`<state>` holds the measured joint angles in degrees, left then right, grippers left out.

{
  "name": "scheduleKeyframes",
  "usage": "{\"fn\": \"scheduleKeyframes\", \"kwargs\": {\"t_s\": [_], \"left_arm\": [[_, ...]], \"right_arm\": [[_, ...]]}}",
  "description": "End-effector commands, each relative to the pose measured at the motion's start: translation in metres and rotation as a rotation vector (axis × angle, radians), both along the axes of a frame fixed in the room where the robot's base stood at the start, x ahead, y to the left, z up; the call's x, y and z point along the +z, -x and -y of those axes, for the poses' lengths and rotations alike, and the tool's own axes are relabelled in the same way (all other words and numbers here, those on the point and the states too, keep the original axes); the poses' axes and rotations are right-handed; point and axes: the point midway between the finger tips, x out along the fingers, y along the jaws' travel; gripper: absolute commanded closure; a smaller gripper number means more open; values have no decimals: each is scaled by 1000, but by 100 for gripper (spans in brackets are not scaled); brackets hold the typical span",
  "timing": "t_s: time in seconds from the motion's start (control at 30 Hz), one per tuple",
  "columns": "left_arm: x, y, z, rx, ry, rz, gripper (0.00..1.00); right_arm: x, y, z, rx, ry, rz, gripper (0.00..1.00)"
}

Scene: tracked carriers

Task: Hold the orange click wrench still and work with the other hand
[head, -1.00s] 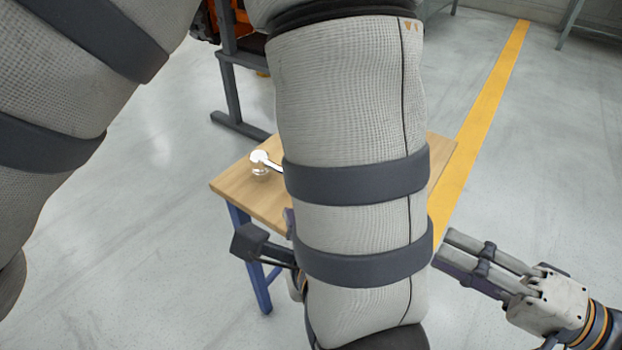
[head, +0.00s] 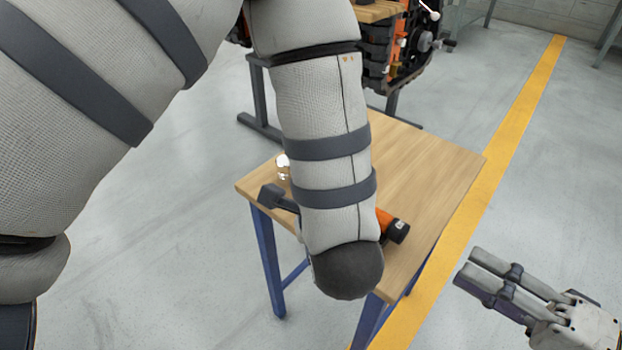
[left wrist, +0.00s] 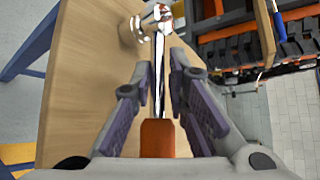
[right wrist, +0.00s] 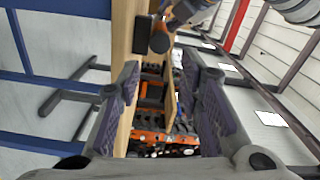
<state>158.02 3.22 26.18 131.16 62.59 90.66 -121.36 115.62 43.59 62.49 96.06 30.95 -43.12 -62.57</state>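The click wrench has an orange handle (left wrist: 157,137) and a shiny steel shaft and head (left wrist: 163,18). It lies along the wooden table in the left wrist view. In the head view the black-ended orange handle (head: 392,226) shows right of my left arm, which hides the middle. The shiny head end (head: 283,167) shows left of that arm. My left gripper (left wrist: 159,72) is open, its fingers on either side of the wrench with gaps visible. My right gripper (head: 472,267) is open and empty, off the table's right side; its spread fingers show in the right wrist view (right wrist: 160,68).
A shiny round fitting (left wrist: 128,32) stands beside the wrench head. The wooden table (head: 440,170) has blue legs and a bare right half. Behind it is a dark tracked carrier (head: 400,50) with orange parts. A yellow floor line (head: 510,130) runs past on the right.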

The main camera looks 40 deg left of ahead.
Motion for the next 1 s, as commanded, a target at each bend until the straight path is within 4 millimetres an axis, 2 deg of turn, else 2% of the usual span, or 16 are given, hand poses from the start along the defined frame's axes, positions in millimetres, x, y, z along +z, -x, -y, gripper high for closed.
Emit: {"fn": "scheduleKeyframes", "kwargs": {"t_s": [0.17,0.27,0.37,0.4,0.53,0.6,0.7,0.87,1.0], "left_arm": [[-3,2,0,-2,1,-10,100],[-3,2,1,-3,1,-12,100],[-3,2,1,-4,1,-13,100],[-3,2,1,-4,1,-15,100],[-4,2,1,-4,1,-16,100],[-4,2,1,-4,1,-16,100],[-4,3,1,-4,1,-18,100],[-5,3,1,-5,1,-19,100],[-5,3,1,-4,2,-20,100]], "right_arm": [[0,0,-1,-1,1,-3,65],[11,-8,-13,-23,18,-66,65],[40,-24,-46,-101,81,-281,65],[52,-28,-61,-150,120,-404,65],[75,-19,-93,-361,266,-803,65],[77,-6,-95,-498,337,-969,65],[74,12,-87,-693,411,-1128,65],[69,27,-71,-887,451,-1230,65],[58,24,-74,-917,455,-1246,65]]}}
